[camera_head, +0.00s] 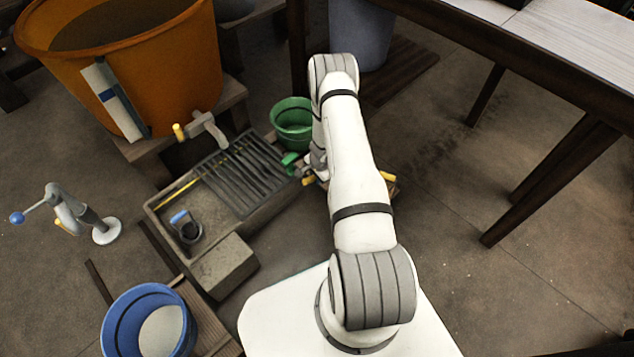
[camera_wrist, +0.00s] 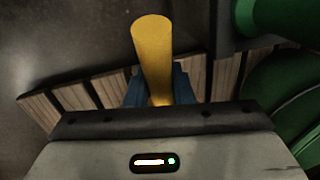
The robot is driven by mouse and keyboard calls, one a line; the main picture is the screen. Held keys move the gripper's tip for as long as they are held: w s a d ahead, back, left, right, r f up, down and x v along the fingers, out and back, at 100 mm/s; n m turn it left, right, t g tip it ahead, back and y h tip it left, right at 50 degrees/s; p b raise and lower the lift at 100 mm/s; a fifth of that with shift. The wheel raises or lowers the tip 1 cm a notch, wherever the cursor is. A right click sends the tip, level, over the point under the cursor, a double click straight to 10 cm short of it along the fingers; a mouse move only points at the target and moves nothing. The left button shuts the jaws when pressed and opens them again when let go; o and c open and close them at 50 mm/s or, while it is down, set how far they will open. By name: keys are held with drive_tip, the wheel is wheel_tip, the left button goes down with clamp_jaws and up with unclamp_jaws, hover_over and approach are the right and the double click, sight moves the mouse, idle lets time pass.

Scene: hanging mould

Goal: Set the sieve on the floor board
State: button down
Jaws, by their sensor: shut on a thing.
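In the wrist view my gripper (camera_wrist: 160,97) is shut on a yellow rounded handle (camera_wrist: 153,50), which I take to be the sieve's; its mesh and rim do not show. The slatted wooden floor board (camera_wrist: 88,96) lies beneath the handle, and I cannot tell whether the sieve touches it. In the head view my arm hides the gripper and most of the board. Yellow pieces show on both sides of the arm, at the left (camera_head: 308,180) and the right (camera_head: 389,176), near the board's edge.
A green bucket (camera_head: 292,112) stands just left of my arm, behind a stone trough (camera_head: 160,207) with a dark grate (camera_head: 240,172). An orange vat (camera_head: 180,75) stands at the back left, a blue bucket (camera_head: 121,325) at the front left. Floor right of my arm is clear up to the table legs.

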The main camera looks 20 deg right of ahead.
drive_tip(key=shift+f+b, duration=0.5)
drive_tip(key=shift+f, duration=1.15)
drive_tip(key=shift+f, duration=0.1)
drive_tip(key=c, duration=1.3)
unclamp_jaws()
drive_tip(key=shift+o, duration=0.2)
